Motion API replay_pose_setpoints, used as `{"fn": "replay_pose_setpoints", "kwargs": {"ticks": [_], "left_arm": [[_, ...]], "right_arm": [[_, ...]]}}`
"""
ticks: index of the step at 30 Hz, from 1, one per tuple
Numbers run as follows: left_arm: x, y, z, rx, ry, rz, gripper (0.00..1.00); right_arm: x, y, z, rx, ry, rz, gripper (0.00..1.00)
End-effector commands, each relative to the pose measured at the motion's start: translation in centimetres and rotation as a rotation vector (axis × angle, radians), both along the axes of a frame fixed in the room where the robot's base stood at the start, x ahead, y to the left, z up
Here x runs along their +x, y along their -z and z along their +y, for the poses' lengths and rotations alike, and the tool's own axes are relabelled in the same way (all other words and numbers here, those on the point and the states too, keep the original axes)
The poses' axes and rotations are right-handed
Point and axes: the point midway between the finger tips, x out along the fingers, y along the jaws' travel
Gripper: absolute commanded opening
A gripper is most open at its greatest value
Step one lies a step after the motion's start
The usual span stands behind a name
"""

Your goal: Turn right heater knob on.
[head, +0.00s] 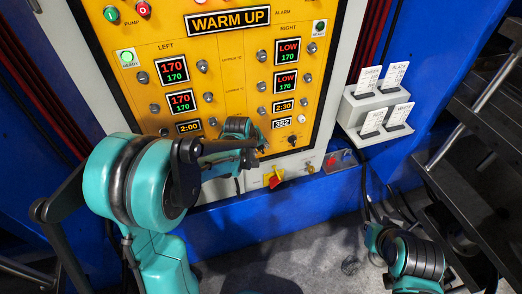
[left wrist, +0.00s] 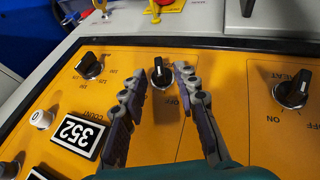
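A black knob (left wrist: 161,75) with a white pointer mark sits on the yellow panel (left wrist: 220,75), beside OFF lettering, in the left wrist view. It appears to be the right heater knob; the head view hides it behind my left arm. My left gripper (left wrist: 157,80) is open, its two fingers on either side of this knob with gaps between. I cannot tell how deep the fingertips reach. In the head view the left gripper (head: 262,143) is small and dark against the panel's lower edge. My right arm shows at the lower right; its gripper's fingers are not clear.
A similar knob (left wrist: 293,92) with ON lettering is at the wrist view's right. Another black knob (left wrist: 90,65) and a white button (left wrist: 41,119) are at its left, near the 352 display (left wrist: 76,134). A red switch (head: 273,179) sits below the panel. Tag holders (head: 378,118) hang right.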

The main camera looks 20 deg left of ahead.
Motion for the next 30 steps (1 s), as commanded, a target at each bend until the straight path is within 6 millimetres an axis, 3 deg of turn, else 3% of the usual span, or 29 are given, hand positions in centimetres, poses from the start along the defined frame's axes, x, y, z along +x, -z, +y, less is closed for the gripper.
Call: {"fn": "replay_pose_setpoints", "kwargs": {"ticks": [4,14,17,18,30], "left_arm": [[0.78,1.37,-0.14,0.001,0.001,0.000,0.30],[0.98,1.59,-0.17,0.001,0.001,0.000,0.30],[0.97,1.58,-0.17,0.001,0.001,0.000,0.04],[0.97,1.58,-0.17,0.001,0.001,0.000,0.00],[1.04,1.49,-0.31,0.045,0.003,0.030,0.00]], "right_arm": [[0.00,0.57,0.00,0.000,0.000,0.000,0.00],[0.01,0.57,0.00,0.000,0.000,0.000,0.00],[0.01,0.57,0.00,0.000,0.000,0.000,0.00],[0.01,0.57,0.00,0.000,0.000,0.000,0.00],[0.01,0.31,0.00,0.000,0.000,0.000,0.00]]}}
